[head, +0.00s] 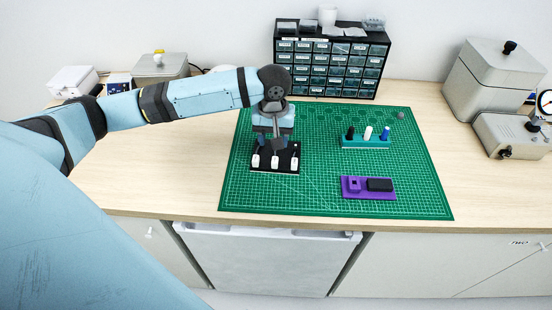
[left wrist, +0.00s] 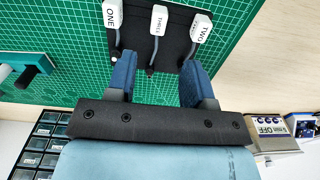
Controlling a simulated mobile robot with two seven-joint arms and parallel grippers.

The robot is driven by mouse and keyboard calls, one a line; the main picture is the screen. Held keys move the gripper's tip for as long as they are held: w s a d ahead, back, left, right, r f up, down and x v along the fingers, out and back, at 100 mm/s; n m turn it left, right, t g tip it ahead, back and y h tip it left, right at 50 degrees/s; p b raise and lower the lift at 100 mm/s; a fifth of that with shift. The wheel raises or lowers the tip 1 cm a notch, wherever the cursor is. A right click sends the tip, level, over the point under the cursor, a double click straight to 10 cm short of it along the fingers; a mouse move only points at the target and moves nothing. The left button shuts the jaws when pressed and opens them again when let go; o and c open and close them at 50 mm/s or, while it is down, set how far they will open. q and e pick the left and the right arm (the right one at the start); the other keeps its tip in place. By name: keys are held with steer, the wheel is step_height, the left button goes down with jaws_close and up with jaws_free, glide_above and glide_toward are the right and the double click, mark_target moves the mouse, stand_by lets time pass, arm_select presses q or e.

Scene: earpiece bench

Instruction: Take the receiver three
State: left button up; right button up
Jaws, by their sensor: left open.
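A black stand (head: 285,169) on the green mat bears three white receivers with grey stems. In the left wrist view they are labelled ONE (left wrist: 112,14), THREE (left wrist: 159,19) and TWO (left wrist: 201,27), with receiver three in the middle. Receiver three (head: 275,161) is also the middle one in the head view. My left gripper (left wrist: 158,70) is open, its two blue fingers apart over the stand's far side. The stem of receiver three reaches toward the gap between them, and nothing is visibly gripped. My right gripper is not in view.
A teal holder (head: 366,143) with black, white and blue pegs stands right of the stand on the mat (head: 420,190). A purple block (head: 368,195) with a black piece lies nearer the front. A drawer cabinet (head: 331,68) stands behind. The mat's front right is clear.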

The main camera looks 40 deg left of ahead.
mark_target(275, 158)
arm_select(q)
steer(key=shift+s+d+f, duration=0.1)
steer(key=shift+d+f, duration=0.05)
steer(key=shift+f, duration=0.85)
steer(key=shift+s+d+f, duration=0.1)
steer(key=shift+f, duration=0.9)
steer(key=shift+s+d+f, duration=0.1)
steer(key=shift+d+f, duration=0.05)
steer(key=shift+f, duration=0.85)
jaws_close()
